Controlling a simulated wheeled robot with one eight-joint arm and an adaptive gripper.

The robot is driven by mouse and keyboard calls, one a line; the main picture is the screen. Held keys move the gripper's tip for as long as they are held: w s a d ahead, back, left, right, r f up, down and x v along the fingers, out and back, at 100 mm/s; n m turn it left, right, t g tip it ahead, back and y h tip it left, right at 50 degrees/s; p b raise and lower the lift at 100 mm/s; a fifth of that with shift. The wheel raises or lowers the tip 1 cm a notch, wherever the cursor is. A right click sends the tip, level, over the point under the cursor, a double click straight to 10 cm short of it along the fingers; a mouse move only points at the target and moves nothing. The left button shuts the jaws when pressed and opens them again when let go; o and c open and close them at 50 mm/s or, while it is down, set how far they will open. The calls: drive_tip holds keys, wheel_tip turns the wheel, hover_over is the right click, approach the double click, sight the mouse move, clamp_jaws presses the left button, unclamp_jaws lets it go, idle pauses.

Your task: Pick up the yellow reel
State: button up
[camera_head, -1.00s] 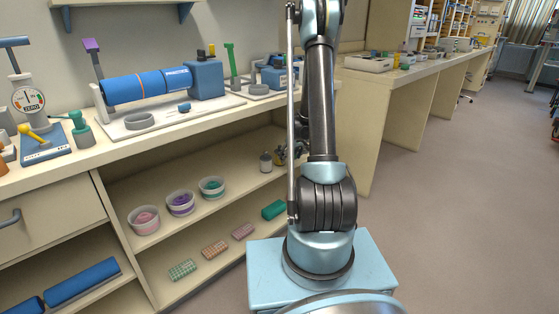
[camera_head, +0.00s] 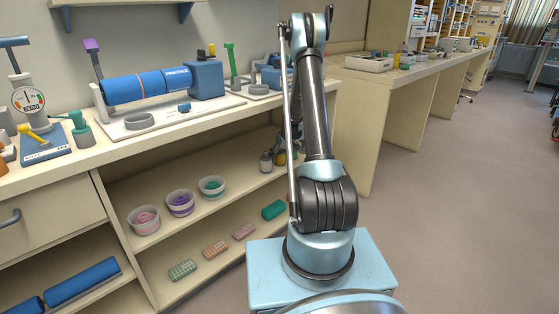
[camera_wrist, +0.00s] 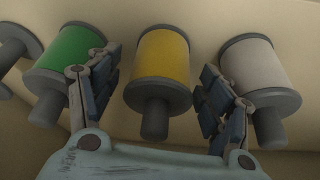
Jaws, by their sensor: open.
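The yellow reel (camera_wrist: 163,55) shows in the middle of the wrist view, with dark grey flanges and a grey stub toward me. My gripper (camera_wrist: 160,75) is open, with one finger on each side of the yellow reel. I cannot tell whether the fingers touch it. The left finger overlaps the edge of a green reel (camera_wrist: 68,48), and the right finger is close to a white reel (camera_wrist: 248,62). In the head view the yellow reel (camera_head: 280,158) is small on the upper shelf, partly hidden by my arm.
The upper shelf (camera_head: 235,190) holds several tubs, including a purple one (camera_head: 180,203), left of the reels. The worktop (camera_head: 60,160) runs above it. A green block (camera_head: 273,210) lies on the lower shelf. Open floor (camera_head: 450,200) lies to the right.

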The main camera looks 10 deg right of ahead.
drive_tip(key=shift+w+a+f, duration=0.1)
drive_tip(key=shift+w+f, duration=0.05)
drive_tip(key=shift+f, duration=0.3)
drive_tip(key=shift+c, duration=0.2)
drive_tip(key=c, duration=1.1)
